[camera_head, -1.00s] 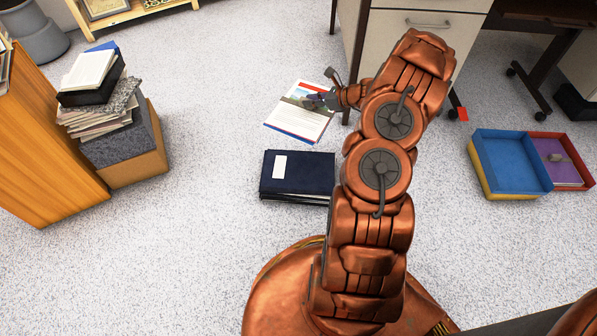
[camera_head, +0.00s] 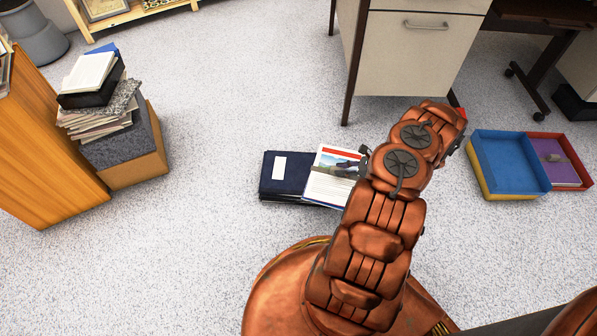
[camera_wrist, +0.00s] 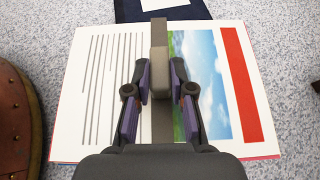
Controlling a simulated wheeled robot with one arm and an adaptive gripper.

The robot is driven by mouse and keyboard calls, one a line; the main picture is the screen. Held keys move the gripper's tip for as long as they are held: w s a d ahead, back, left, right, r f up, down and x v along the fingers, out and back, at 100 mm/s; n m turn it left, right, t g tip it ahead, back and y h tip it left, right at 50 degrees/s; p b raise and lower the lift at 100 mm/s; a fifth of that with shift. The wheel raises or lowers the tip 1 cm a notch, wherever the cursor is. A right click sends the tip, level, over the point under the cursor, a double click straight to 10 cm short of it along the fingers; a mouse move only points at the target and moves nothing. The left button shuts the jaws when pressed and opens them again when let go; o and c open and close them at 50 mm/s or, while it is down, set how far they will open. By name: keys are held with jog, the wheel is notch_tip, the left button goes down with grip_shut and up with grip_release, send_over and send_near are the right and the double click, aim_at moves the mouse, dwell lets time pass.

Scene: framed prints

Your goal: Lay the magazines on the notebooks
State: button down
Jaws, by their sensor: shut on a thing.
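The magazines (camera_head: 327,186) have a white cover with text lines, a landscape picture and a red band. My gripper (camera_wrist: 160,85) is shut on a grey block-like piece across their middle in the wrist view. In the head view my arm hides most of the gripper and the magazines' right part. The dark blue notebooks (camera_head: 277,188) lie stacked on the floor, with a white label on top. They show at the top of the wrist view (camera_wrist: 130,8). The magazines overlap the notebooks' right side in the head view; I cannot tell whether they touch.
A blue tray (camera_head: 510,160) and a red tray (camera_head: 584,165) holding a purple item stand at the right. A desk (camera_head: 410,55) stands behind. Books and papers (camera_head: 100,100) are piled on a grey-topped box at the left. The floor around the notebooks is clear.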

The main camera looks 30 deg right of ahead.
jog(key=w+a+b, duration=0.1)
jog(key=w+a, duration=0.2)
jog(key=w, duration=0.1)
jog(key=w+a+f+b, duration=0.1)
jog(key=w+a+b, duration=0.1)
jog(key=w, duration=0.2)
jog(key=w+a+b, duration=0.1)
jog(key=w+a, duration=0.2)
jog(key=w, duration=0.1)
jog(key=shift+w+a+f+b, duration=0.3)
jog(key=shift+w+b, duration=0.1)
jog(key=shift+w+a+f, duration=0.1)
jog(key=shift+a+f, duration=0.05)
jog(key=shift+f, duration=0.1)
jog(key=shift+f+b, duration=1.05)
jog(key=shift+f, duration=0.45)
jog(key=c, duration=1)
grip_release()
jog(key=shift+f, duration=0.1)
